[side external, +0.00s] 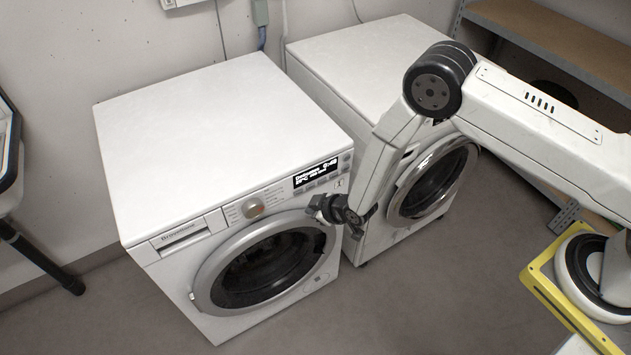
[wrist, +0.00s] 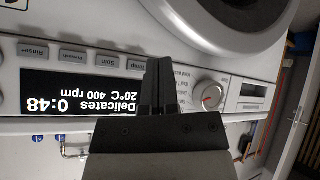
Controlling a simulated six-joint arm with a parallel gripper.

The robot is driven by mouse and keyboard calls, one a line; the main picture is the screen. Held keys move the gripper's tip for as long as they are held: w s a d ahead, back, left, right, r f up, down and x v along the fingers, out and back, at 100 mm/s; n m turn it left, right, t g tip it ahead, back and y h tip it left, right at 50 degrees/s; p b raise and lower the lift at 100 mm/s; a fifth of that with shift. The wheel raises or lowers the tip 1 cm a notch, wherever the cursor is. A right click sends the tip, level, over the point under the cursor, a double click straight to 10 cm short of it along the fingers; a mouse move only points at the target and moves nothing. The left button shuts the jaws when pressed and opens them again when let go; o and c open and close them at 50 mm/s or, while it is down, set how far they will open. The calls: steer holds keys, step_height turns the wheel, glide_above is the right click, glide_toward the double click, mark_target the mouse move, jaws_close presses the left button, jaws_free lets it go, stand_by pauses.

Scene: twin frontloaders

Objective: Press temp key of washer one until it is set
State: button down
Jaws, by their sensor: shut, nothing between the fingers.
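The left washer (side external: 215,130) has a lit display (side external: 316,172) on its front panel. In the wrist view, which shows the panel upside down, the display (wrist: 75,92) reads Delicates, 0:48, 20°C, 400 rpm. The Temp key (wrist: 137,66) is the end key of the row along the display, on the dial side. My gripper (wrist: 160,62) is shut and empty, its fingertips right beside the Temp key and partly covering that area. In the side view my gripper (side external: 317,205) is in front of the panel, below the display. I cannot tell whether it touches the panel.
The Spin key (wrist: 107,61) sits beside Temp, with further keys beyond it. The program dial (wrist: 207,93) is on the other side of my fingers. A second washer (side external: 350,50) stands close on the right, behind my arm. The round door (side external: 265,265) lies below the panel.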

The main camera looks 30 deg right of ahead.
steer(key=shift+s, duration=1.35)
steer(key=shift+s, duration=0.1)
steer(key=shift+s, duration=0.4)
steer(key=s, duration=1)
steer(key=shift+s, duration=0.15)
stand_by(5.0)
